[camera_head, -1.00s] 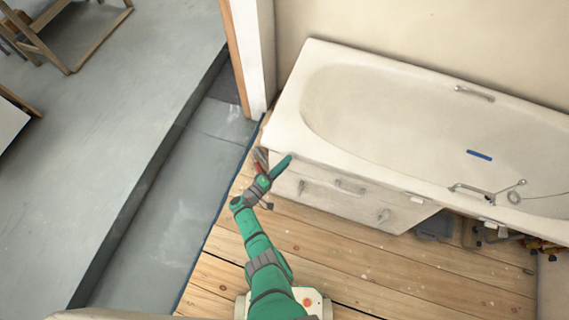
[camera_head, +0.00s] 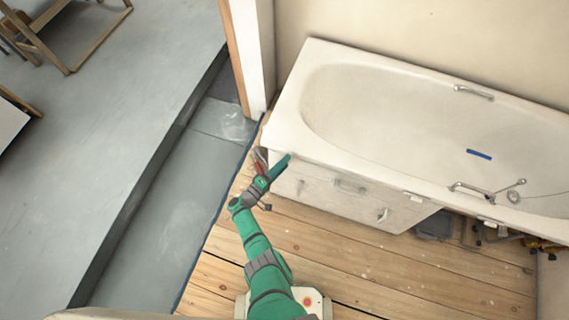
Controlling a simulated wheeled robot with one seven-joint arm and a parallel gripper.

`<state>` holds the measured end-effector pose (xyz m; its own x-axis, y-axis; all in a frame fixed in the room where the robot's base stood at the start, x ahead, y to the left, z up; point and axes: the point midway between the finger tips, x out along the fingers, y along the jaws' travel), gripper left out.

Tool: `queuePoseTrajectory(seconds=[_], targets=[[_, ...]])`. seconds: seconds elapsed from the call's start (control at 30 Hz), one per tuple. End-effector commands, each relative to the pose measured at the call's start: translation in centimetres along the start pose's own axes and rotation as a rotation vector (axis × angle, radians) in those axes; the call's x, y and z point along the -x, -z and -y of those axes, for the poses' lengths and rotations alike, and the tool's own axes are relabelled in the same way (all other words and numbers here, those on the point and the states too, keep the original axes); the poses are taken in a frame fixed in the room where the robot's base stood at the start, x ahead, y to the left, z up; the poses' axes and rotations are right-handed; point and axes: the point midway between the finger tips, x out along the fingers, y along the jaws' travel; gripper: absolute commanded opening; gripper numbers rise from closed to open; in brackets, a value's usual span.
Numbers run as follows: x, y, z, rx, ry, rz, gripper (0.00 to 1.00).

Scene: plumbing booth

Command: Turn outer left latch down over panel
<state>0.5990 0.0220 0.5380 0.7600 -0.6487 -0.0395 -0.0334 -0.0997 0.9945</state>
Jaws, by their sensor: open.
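The white panel (camera_head: 330,203) stands upright under the front rim of the bathtub (camera_head: 400,110). A grey pull handle (camera_head: 350,187) sits in its upper middle. Small metal fittings show on the panel at the left (camera_head: 301,187) and at the right (camera_head: 383,214). A small white latch (camera_head: 413,197) shows under the rim near the panel's right end. The outer left latch cannot be made out; my green arm covers the area by the panel's left end. My gripper (camera_head: 261,158) is open beside that left corner, small in view; contact cannot be told.
Another white latch (camera_head: 490,225) shows under the rim farther right, above an open space with dark items (camera_head: 435,226). A blue strip (camera_head: 479,154) lies in the tub. A white door post (camera_head: 253,60) rises behind my gripper. The plank floor (camera_head: 400,275) in front is mostly clear.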

Motion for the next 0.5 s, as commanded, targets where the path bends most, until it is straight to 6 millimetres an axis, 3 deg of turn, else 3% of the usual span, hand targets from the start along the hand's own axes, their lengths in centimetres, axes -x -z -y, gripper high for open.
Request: queuePoseTrajectory(seconds=[0.3, 0.5], targets=[[5.8, 0.0, 0.1, 0.001, 0.001, -0.004, 0.58], [8.7, -0.1, 0.1, 0.001, 0.001, -0.002, 0.58]])
